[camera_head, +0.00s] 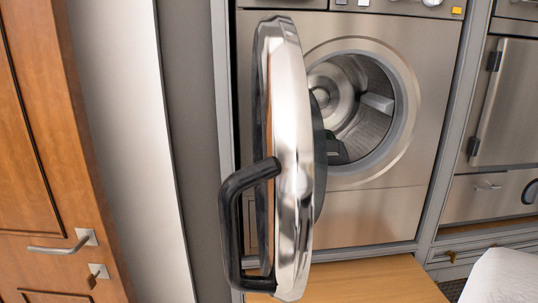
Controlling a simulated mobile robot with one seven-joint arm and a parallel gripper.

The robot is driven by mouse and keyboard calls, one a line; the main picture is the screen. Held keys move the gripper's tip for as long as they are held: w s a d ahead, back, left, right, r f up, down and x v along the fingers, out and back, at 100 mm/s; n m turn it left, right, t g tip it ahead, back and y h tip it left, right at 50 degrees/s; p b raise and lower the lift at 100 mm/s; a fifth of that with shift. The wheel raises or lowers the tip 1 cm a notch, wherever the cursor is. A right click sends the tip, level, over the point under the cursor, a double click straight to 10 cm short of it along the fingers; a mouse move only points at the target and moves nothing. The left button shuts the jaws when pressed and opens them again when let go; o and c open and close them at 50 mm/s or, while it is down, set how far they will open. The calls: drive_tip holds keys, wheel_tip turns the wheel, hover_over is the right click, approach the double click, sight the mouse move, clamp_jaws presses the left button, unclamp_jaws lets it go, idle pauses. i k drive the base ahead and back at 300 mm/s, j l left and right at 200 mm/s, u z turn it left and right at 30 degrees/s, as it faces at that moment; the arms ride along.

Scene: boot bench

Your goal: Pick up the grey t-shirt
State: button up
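A dark grey item (337,152) lies low at the left inside the drum of the front-loading washer (375,215). It is partly hidden by the open door, and I cannot tell for sure that it is the grey t-shirt. A small dark green patch shows beside it. The washer's round chrome door (292,150) stands wide open, seen nearly edge-on, with its black handle (232,225) towards the left. My gripper is not in view.
A wooden door (60,130) with metal handles is at the left. A light wooden surface (370,280) lies below the washer. A whitish rough-textured thing (502,278) cuts into the bottom right corner. Steel appliances (505,110) stand at the right.

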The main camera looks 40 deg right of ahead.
sight(337, 153)
drive_tip(key=k+l, duration=0.1)
drive_tip(key=l, duration=1.05)
drive_tip(key=k+l, duration=0.15)
drive_tip(key=l, duration=1.05)
drive_tip(key=k+l, duration=0.15)
drive_tip(key=l, duration=0.4)
drive_tip(key=k+l, duration=0.1)
drive_tip(key=l, duration=0.5)
drive_tip(key=i+l, duration=0.4)
